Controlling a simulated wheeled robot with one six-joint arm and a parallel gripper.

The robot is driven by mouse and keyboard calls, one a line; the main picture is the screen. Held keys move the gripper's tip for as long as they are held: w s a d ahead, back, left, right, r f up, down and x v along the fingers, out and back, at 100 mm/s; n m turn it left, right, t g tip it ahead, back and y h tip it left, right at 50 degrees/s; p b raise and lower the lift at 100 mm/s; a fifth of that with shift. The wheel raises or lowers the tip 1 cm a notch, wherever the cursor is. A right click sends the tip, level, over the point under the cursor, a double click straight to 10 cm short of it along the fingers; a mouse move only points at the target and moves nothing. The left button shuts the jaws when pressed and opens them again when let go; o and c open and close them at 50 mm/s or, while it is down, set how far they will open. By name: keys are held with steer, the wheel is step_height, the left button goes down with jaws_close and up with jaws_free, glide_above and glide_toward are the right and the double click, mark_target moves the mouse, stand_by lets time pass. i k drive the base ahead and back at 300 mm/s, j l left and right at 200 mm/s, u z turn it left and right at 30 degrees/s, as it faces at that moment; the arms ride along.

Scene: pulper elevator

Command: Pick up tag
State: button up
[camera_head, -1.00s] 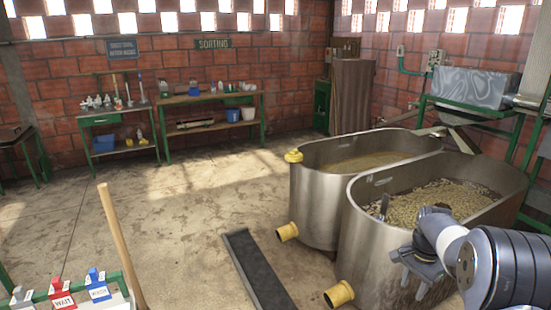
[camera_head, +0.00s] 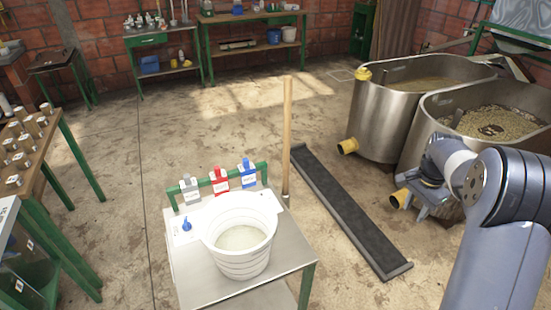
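Three tags stand in a row on a green rail at the back of a small metal table (camera_head: 215,283). They are a grey tag (camera_head: 189,190), a red tag (camera_head: 220,180) and a blue tag (camera_head: 247,174). The red and blue ones carry white labels too small to read. A small blue piece (camera_head: 186,224) sits on a white plate at the table's left. My gripper (camera_head: 428,207) is at the right, in front of the steel tanks and well away from the tags. Its fingers are too small and partly hidden to tell whether they are open.
A white bucket (camera_head: 241,240) with pale contents stands on the metal table. A wooden pole (camera_head: 287,135) stands behind it. A long dark trough (camera_head: 345,210) lies on the floor. A table with several small items (camera_head: 25,150) is at the left. Open floor lies between.

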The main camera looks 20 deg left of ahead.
mark_target(191, 194)
steer(key=k+j, duration=0.15)
steer(key=j, duration=0.2)
steer(key=k+j, duration=0.15)
steer(key=j, duration=0.25)
steer(key=k+j, duration=0.15)
steer(key=j, duration=0.2)
steer(key=k+j, duration=0.15)
steer(key=j, duration=0.25)
steer(key=k+j, duration=0.1)
steer(key=j, duration=0.25)
steer(key=i+j, duration=0.1)
steer(key=j, duration=0.7)
steer(key=i+j, duration=0.15)
steer(key=j, duration=0.3)
steer(key=i+j, duration=0.3)
steer(key=j, duration=0.2)
